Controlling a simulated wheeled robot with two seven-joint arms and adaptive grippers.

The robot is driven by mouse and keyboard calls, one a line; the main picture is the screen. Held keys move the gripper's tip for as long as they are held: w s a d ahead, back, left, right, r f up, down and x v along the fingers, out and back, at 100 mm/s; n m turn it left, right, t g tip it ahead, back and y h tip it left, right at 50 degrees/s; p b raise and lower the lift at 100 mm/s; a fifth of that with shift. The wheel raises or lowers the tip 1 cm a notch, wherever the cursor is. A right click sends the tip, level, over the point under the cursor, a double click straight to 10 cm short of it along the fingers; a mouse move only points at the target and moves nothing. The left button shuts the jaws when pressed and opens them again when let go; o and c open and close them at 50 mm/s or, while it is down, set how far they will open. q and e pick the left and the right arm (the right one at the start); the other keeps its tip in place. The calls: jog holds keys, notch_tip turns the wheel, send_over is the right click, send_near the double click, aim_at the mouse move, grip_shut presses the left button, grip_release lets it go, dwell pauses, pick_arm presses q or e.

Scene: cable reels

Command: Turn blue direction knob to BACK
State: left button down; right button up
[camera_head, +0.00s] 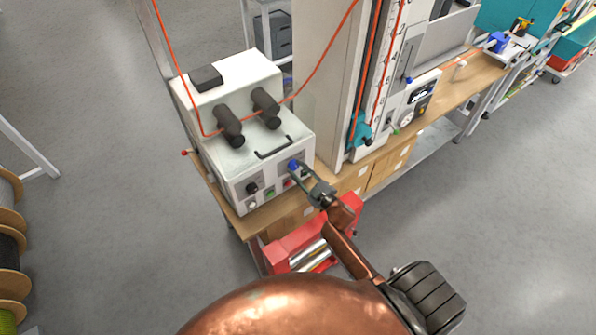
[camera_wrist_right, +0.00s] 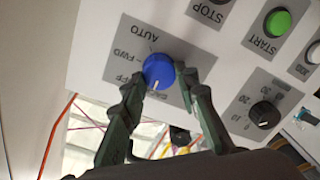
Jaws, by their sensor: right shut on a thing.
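The blue direction knob (camera_head: 293,165) is on the front panel of the white machine (camera_head: 240,165). In the right wrist view, the blue knob (camera_wrist_right: 158,70) shows upside down on a grey label plate (camera_wrist_right: 150,45). AUTO and FWD are readable; the lettering below them is partly hidden by a finger. A white mark on the knob points down in the picture. My right gripper (camera_head: 300,173) is shut on the knob. In the wrist view its fingers (camera_wrist_right: 162,82) are on both sides of the knob. My left gripper is not in view.
A black dial (camera_wrist_right: 265,114), a green START button (camera_wrist_right: 278,22) and a STOP label (camera_wrist_right: 207,10) are close to the knob. An orange cable (camera_head: 325,55) runs across the machine's top rollers. A red bin (camera_head: 275,257) stands below the panel, beside my right arm.

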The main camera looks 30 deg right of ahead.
dwell(0.3)
jog(key=o, duration=1.1)
jog(key=shift+o, duration=0.2)
jog(key=shift+s, duration=0.3)
jog(key=s+d, duration=0.1)
jog(key=s, duration=1)
jog(key=shift+s+d+r, duration=0.15)
jog(key=shift+s+r, duration=0.05)
